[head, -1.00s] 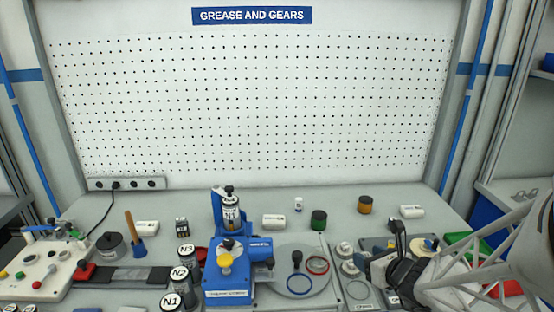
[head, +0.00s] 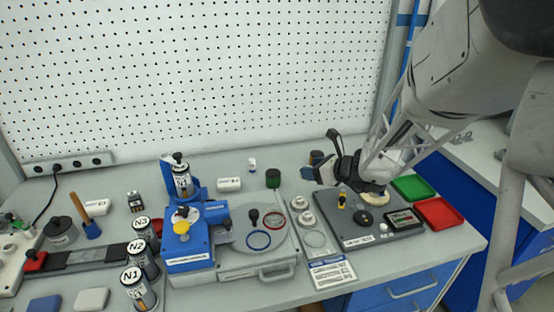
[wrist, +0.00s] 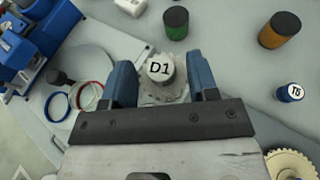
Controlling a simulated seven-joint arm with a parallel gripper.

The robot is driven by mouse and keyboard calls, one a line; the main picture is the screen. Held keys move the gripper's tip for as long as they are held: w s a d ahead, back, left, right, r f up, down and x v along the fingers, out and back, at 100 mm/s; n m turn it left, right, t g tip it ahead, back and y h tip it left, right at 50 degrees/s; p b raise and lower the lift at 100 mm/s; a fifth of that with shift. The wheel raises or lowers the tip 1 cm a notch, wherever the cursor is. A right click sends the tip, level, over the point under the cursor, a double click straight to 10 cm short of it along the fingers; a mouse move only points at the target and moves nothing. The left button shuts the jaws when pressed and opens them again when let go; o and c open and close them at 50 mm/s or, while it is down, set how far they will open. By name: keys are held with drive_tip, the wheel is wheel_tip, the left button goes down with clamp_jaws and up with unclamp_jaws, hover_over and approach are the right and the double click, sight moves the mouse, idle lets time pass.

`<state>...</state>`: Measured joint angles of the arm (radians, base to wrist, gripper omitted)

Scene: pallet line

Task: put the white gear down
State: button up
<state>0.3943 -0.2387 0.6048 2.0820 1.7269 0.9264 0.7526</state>
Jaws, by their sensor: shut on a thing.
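The white gear (wrist: 162,85) has a raised round hub marked D1. It sits between the two blue fingers of my gripper (wrist: 162,82) in the wrist view, and the fingers are shut on its sides. How high the gear is above the worktop (wrist: 235,75) I cannot tell.
Two pale discs (head: 306,202) sit on the tray in front of the gripper. A grey fixture plate (head: 365,237) with a cream gear (head: 374,196) is at right. A green jar (wrist: 175,24), an orange jar (wrist: 280,30) and a T5 bottle (wrist: 290,92) stand nearby.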

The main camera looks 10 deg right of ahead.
drive_tip(key=w+d+f+n+g+y, duration=0.1)
drive_tip(key=w+d+n+g+y, duration=0.1)
drive_tip(key=w, duration=0.5)
drive_tip(key=w+d+f+n+g+y, duration=0.1)
drive_tip(key=w+d+f+n+g, duration=0.1)
drive_tip(key=w, duration=0.6)
drive_tip(key=shift+w+f+n+y, duration=0.15)
drive_tip(key=shift+w+n+y, duration=0.05)
drive_tip(key=shift+n+y, duration=0.2)
drive_tip(key=shift+f, duration=0.1)
drive_tip(key=shift+f, duration=3)
drive_tip(key=shift+f, duration=1.9)
drive_tip(key=shift+f, duration=0.15)
